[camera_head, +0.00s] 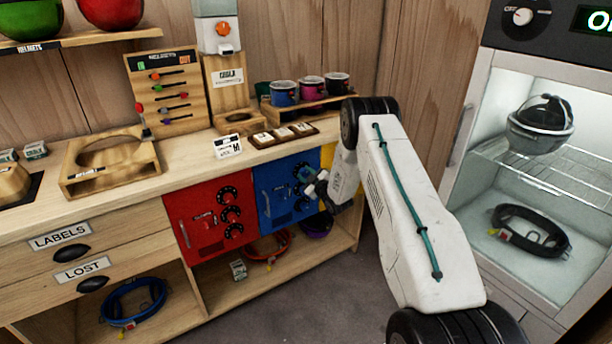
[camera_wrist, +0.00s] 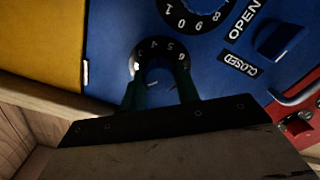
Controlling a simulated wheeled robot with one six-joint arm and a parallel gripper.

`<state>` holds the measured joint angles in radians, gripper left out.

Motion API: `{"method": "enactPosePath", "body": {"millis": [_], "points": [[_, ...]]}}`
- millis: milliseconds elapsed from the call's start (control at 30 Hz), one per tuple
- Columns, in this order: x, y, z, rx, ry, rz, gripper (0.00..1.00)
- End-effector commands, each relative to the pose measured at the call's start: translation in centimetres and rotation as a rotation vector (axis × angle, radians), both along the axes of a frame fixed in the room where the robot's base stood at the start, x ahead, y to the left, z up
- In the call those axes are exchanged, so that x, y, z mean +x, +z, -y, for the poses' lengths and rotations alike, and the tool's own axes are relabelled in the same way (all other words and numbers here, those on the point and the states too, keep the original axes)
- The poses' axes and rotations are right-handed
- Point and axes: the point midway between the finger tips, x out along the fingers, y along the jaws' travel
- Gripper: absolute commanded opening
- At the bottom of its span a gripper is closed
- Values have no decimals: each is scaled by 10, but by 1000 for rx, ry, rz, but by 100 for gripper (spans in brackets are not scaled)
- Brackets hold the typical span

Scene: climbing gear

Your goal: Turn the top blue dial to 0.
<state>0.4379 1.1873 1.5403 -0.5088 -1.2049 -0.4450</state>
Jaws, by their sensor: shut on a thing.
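The blue door (camera_head: 279,202) is set in the front of the wooden counter, with a column of dark dials on its right side. The top blue dial (camera_head: 304,170) is partly hidden by my gripper (camera_head: 317,188) in the head view. In the wrist view, which is roughly upside down, my gripper (camera_wrist: 160,90) has its two dark fingers on either side of the knob of the top blue dial (camera_wrist: 157,60), shut on it. Digits around 4, 5 and 6 show on its ring; its pointer is hard to read. Another blue dial (camera_wrist: 192,15) shows beyond it.
A red door (camera_head: 206,215) with its own dials is left of the blue one, and a yellow panel (camera_wrist: 38,40) is on the other side. The counter edge (camera_wrist: 40,98) lies close to my gripper. A latch knob (camera_wrist: 280,40) has OPEN and CLOSED labels.

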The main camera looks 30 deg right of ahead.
Motion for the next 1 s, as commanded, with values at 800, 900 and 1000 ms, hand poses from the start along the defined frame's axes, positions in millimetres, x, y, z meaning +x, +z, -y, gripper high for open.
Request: {"method": "enactPosePath", "body": {"millis": [800,900,1000], "points": [[-1,-3,-2,-669,3,18,9],[-1,-3,-2,-709,3,20,9],[-1,-3,-2,-739,3,21,9]]}}
